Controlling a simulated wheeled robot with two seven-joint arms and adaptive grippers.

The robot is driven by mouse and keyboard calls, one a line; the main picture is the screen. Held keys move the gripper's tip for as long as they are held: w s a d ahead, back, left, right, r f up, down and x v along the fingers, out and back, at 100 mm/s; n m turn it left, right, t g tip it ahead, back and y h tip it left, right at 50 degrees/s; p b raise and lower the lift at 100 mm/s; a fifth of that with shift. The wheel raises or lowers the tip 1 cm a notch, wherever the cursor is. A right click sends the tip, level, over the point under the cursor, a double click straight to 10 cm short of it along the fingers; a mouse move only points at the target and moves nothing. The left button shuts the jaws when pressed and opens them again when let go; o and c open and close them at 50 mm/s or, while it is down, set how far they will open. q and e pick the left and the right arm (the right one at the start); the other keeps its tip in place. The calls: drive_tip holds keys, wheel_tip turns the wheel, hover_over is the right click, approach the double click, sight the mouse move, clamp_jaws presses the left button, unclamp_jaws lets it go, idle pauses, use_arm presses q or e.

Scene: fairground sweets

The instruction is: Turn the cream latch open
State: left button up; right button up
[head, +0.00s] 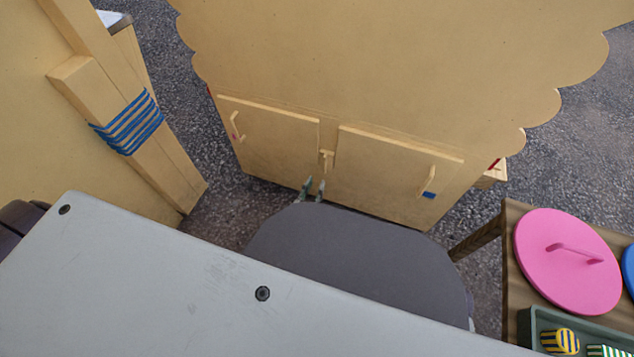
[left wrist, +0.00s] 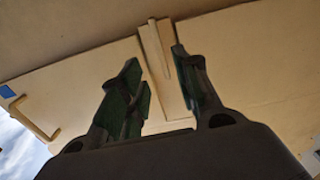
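The cream latch (head: 326,158) is a small block between two cream cupboard doors, the left door (head: 270,136) and the right door (head: 390,175). Both doors look shut. My left gripper (head: 313,189) is just below the latch in the head view, with its two green-grey fingertips apart. In the left wrist view the open fingers (left wrist: 157,75) point at the cupboard front, and the latch (left wrist: 162,55) shows between them, nearer the right finger. I cannot tell whether a finger touches it. My right gripper is not in view.
Each door has a handle; the right one has a blue patch (head: 429,195) beside it. A wooden post with blue cord (head: 130,122) stands at the left. A table at the right bears a pink lid (head: 567,275) and a green tray (head: 529,326).

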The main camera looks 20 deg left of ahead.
use_arm(q)
drive_tip(key=shift+s, duration=1.45)
